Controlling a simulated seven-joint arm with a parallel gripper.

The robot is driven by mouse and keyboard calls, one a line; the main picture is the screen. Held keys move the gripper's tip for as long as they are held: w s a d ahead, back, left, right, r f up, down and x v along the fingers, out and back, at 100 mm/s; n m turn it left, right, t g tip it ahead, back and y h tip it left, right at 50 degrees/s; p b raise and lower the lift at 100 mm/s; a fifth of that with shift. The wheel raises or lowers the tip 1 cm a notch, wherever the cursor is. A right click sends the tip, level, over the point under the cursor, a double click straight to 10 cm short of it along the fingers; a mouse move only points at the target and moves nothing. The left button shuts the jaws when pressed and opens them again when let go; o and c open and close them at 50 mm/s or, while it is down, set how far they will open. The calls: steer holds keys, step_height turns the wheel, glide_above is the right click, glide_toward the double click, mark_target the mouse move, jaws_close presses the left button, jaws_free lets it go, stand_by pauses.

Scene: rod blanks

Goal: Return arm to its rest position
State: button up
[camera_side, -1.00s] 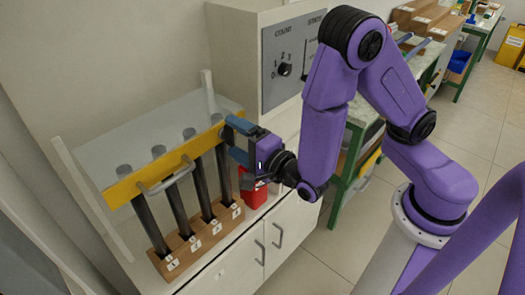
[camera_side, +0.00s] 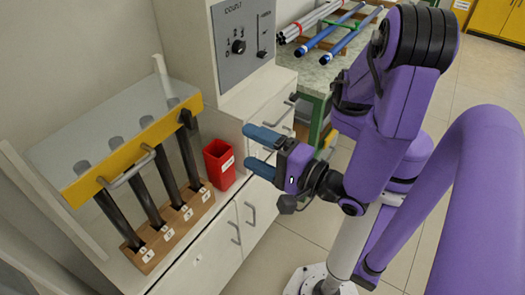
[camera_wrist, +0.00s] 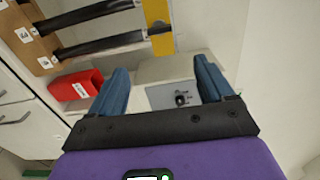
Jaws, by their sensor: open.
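My gripper (camera_side: 252,149) is open, with two blue fingers and nothing between them. In the side view it hangs in the air to the right of the rod rack and the red bin (camera_side: 219,164). My purple arm is folded up at the right. The rack has a yellow bar (camera_side: 128,152) with a grey handle over a wooden block (camera_side: 166,232). Several dark rods (camera_side: 148,205) stand slanted in the block. In the wrist view the fingers (camera_wrist: 162,66) point toward a grey control panel (camera_wrist: 170,96), with the red bin to the left (camera_wrist: 77,88).
The control panel (camera_side: 242,46) with its dial stands behind the rack. White drawers and cupboards (camera_side: 228,232) lie below. A bench (camera_side: 330,70) at the back holds blue and grey rods (camera_side: 333,34). Open floor (camera_side: 478,85) lies at the right.

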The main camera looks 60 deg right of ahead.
steer(key=shift+s, duration=0.6)
steer(key=s+a+f+n+g+y, duration=0.25)
steer(key=a+n+g, duration=0.25)
steer(key=n+g, duration=0.25)
steer(key=s+a+f+n+g+y, duration=0.1)
steer(key=s+a+n+g+y, duration=0.3)
steer(key=n+g, duration=0.35)
steer(key=d+r+n+g+h, duration=0.1)
steer(key=d+r+n+h, duration=0.2)
steer(key=d+n, duration=0.5)
steer(key=d+r+n+g+h, duration=0.1)
steer(key=d+r+n+h, duration=0.2)
steer(key=d+n, duration=0.4)
steer(key=d, duration=0.5)
steer(key=shift+d+n+g, duration=0.15)
steer(key=shift+n+g, duration=0.25)
